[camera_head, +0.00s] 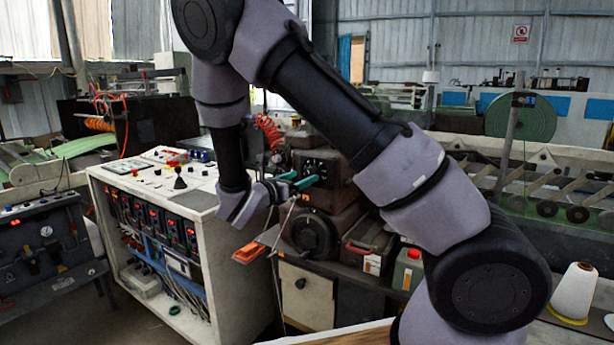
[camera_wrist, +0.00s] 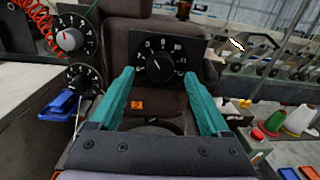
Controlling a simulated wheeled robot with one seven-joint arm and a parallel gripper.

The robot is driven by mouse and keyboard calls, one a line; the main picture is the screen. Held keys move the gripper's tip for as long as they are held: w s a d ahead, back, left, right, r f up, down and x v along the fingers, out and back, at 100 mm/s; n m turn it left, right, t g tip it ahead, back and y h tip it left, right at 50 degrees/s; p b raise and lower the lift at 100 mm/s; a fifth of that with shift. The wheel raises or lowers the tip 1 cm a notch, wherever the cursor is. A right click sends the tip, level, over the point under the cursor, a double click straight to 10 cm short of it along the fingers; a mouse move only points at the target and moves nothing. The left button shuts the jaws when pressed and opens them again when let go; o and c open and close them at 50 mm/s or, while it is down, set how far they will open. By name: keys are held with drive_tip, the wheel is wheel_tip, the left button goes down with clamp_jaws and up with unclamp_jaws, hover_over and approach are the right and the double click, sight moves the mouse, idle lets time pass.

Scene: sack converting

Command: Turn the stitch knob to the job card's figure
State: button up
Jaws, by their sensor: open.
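In the wrist view a black round knob (camera_wrist: 158,68) sits on a dark square dial plate (camera_wrist: 191,48) with pale figures around it. Its pale pointer mark leans up and left; the figures are too blurred to read surely. My gripper (camera_wrist: 159,76) is open, its two teal fingers apart to the left and right of the knob, holding nothing. I cannot tell whether the fingers reach level with the knob. In the head view my gripper (camera_head: 303,178) is in front of the brown machine's dial panel (camera_head: 318,164). A small orange tag (camera_wrist: 137,105) with a dark figure, perhaps 2, shows below the knob.
Two other dials, an upper one (camera_wrist: 70,40) and a lower one (camera_wrist: 82,77), stand left of the knob. A white control cabinet (camera_head: 150,205) stands left of the machine. Thread cones (camera_wrist: 299,119) stand at right.

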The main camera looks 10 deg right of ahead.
sight(311, 174)
drive_tip(key=shift+x, duration=1.65)
clamp_jaws()
drive_tip(key=shift+m, duration=0.3)
drive_tip(key=m, duration=0.6)
drive_tip(key=shift+s+d, duration=0.1)
drive_tip(key=m, duration=0.3)
drive_tip(key=shift+m+y, duration=0.3)
drive_tip(key=shift+s+m, duration=0.1)
drive_tip(key=shift+m, duration=1.8)
